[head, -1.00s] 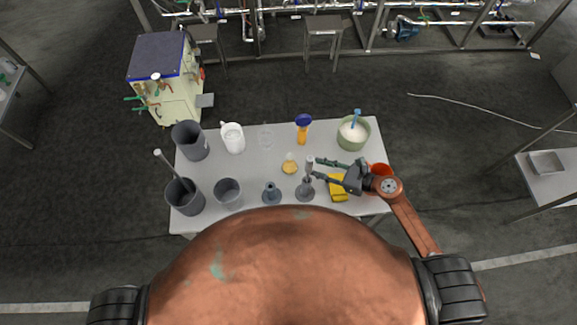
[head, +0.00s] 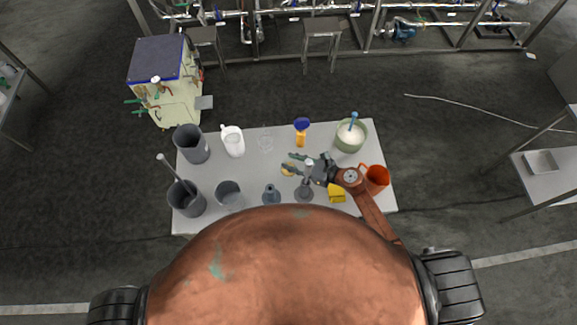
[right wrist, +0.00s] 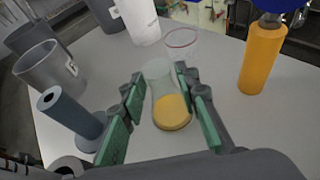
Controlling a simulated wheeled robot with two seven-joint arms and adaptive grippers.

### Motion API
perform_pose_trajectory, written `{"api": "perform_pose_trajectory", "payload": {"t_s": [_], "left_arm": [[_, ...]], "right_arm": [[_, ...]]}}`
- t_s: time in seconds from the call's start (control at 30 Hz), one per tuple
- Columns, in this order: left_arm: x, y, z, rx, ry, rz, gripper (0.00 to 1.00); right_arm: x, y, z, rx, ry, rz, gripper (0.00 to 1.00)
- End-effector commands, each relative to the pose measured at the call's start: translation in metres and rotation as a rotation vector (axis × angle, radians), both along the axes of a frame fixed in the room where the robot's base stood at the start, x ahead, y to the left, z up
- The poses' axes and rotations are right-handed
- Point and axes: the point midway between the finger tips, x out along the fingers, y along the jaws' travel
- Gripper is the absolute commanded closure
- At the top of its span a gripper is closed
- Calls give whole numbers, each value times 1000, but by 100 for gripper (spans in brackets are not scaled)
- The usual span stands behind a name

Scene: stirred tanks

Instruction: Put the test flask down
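The test flask, a clear conical flask with yellow liquid (right wrist: 170,108), stands on the white table in the right wrist view. In the head view the flask (head: 288,168) is partly covered by my right fingers. My right gripper (head: 291,164) reaches in from the right, with its fingers spread on either side of the flask. In the right wrist view the green finger pads of my right gripper (right wrist: 160,95) stand apart; a gap shows at the flask's left, while the right finger is close and contact cannot be told. My left gripper is not in view.
On the table (head: 258,178) a grey stand (head: 304,192) and a yellow block (head: 337,193) are close to my right arm. An orange mug (head: 376,178) stands right of it.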

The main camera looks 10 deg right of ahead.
Motion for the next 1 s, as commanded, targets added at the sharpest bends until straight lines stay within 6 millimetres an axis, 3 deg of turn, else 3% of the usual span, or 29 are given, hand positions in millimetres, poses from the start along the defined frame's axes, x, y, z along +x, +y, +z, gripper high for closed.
{"api": "perform_pose_trajectory", "payload": {"t_s": [0.23, 0.63, 1.0], "left_arm": [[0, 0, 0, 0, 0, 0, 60], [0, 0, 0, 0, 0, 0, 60], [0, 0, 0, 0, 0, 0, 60]], "right_arm": [[0, 0, -1, -1, 0, -1, 72], [0, 0, -1, -1, 0, -1, 100], [1, 0, 0, 0, 0, -1, 100]]}}
